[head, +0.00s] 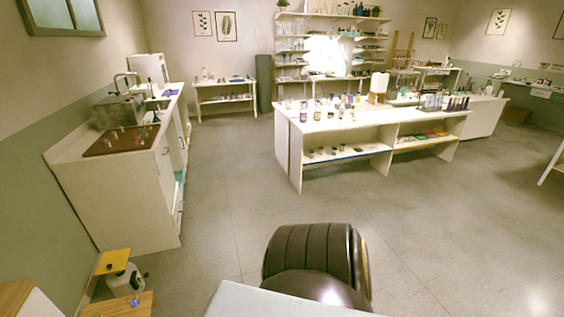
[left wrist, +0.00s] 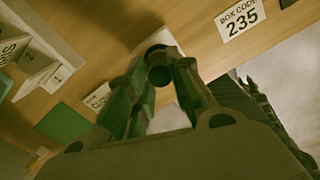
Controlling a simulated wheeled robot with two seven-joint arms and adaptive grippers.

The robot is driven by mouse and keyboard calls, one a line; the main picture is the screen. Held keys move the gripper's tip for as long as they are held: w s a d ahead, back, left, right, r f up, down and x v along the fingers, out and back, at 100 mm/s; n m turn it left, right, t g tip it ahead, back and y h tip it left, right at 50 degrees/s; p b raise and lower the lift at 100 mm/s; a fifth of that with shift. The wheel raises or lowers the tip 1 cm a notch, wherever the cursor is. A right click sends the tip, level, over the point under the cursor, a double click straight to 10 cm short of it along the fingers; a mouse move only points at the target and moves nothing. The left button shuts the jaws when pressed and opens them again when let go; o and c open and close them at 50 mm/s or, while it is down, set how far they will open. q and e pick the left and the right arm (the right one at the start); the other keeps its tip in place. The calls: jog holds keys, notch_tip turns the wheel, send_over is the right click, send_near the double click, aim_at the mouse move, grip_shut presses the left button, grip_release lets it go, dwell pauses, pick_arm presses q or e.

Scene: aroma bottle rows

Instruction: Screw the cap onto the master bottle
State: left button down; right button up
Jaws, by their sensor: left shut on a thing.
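In the left wrist view, my left gripper (left wrist: 160,75) is shut on a small dark round thing (left wrist: 158,66) between its fingertips. It looks like a cap, but the picture is too dark to be sure. A wooden surface lies beyond the fingers, with a pale patch just behind the held thing. I cannot make out the master bottle in either view. My right gripper is in neither view.
The wooden surface bears a "BOX CODE 235" label (left wrist: 240,18) and a green panel (left wrist: 61,124). In the head view, a white island (head: 345,124) holds several bottles. A side counter (head: 72,151) stands left. The floor between is open.

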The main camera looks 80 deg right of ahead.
pick_arm(q)
jog(key=shift+m, duration=2.2)
jog(key=shift+m+b, duration=0.35)
jog(key=shift+m, duration=2.35)
jog(key=shift+m+b, duration=0.6)
jog(key=shift+m, duration=2.3)
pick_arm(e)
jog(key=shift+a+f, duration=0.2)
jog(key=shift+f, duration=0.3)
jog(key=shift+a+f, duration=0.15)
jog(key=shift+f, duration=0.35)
pick_arm(q)
jog(key=c, duration=1.3)
grip_release()
